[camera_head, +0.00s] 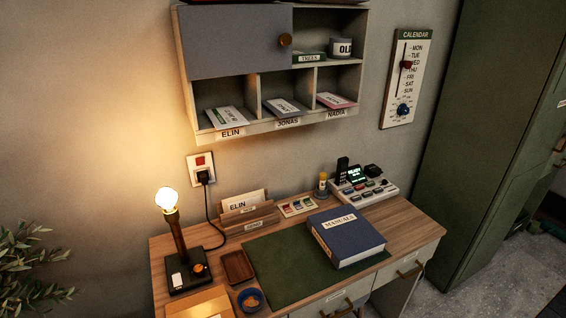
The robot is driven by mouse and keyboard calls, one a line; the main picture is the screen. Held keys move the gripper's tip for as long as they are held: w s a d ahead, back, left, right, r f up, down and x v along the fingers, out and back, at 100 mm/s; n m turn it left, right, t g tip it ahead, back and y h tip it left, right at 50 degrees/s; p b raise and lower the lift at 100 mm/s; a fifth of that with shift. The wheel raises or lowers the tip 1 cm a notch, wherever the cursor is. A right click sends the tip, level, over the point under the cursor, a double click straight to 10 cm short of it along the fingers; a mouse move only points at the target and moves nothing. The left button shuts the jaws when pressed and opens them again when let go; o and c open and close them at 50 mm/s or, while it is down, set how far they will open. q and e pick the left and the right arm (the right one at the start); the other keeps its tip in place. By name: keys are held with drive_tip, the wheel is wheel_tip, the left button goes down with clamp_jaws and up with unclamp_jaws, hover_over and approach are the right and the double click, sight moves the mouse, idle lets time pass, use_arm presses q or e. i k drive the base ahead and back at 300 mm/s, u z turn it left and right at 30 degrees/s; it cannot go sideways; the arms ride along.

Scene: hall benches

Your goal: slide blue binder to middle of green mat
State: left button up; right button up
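The left and middle parts of the mat are bare. Neither of my grippers shows in the head view.
A lit lamp (178,240), a brown tray (237,267) and a blue bowl (250,300) stand left of the mat. A letter holder (248,220), a card of coloured pieces (298,207) and a phone console (364,188) stand behind. A wall shelf (262,130) hangs above.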

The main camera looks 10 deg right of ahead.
sight(345, 236)
drive_tip(key=u, duration=3.55)
drive_tip(key=k, duration=2.95)
drive_tip(key=z, duration=2)
